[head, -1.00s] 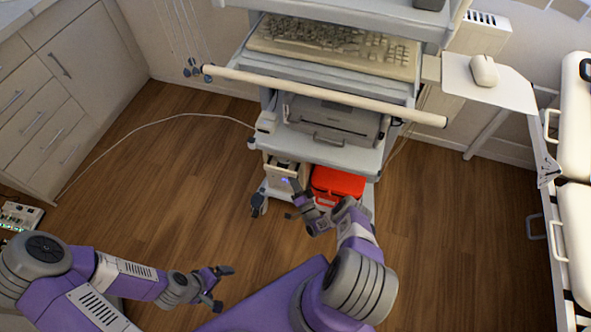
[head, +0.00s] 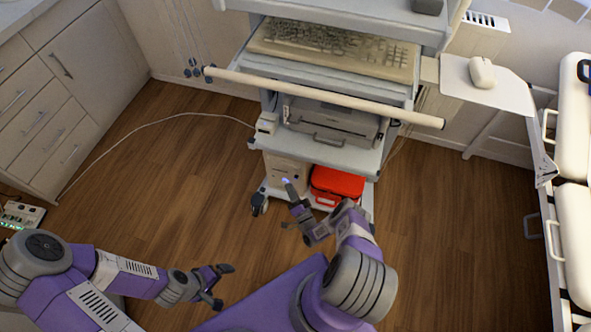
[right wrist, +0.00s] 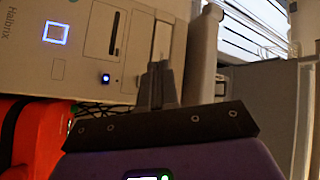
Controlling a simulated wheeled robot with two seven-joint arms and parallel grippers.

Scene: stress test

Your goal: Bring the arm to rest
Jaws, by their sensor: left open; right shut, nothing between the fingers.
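My right gripper (head: 290,190) is low in front of the cart in the head view, its fingers toward a beige computer tower (head: 285,167). In the right wrist view its fingers (right wrist: 160,85) are together and empty, in front of the tower's face (right wrist: 25,70). A square blue-lit button (right wrist: 56,33) and a smaller lit button (right wrist: 105,78) show there. I cannot tell whether the fingers touch the tower. My left gripper (head: 222,286) is open and empty above the floor at the lower middle, apart from everything.
A red case (head: 338,183) stands beside the tower on the cart's bottom shelf, under a printer (head: 332,120) and keyboard (head: 335,45). A pale rail (head: 320,95) crosses the cart front. A bed (head: 575,140) stands right.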

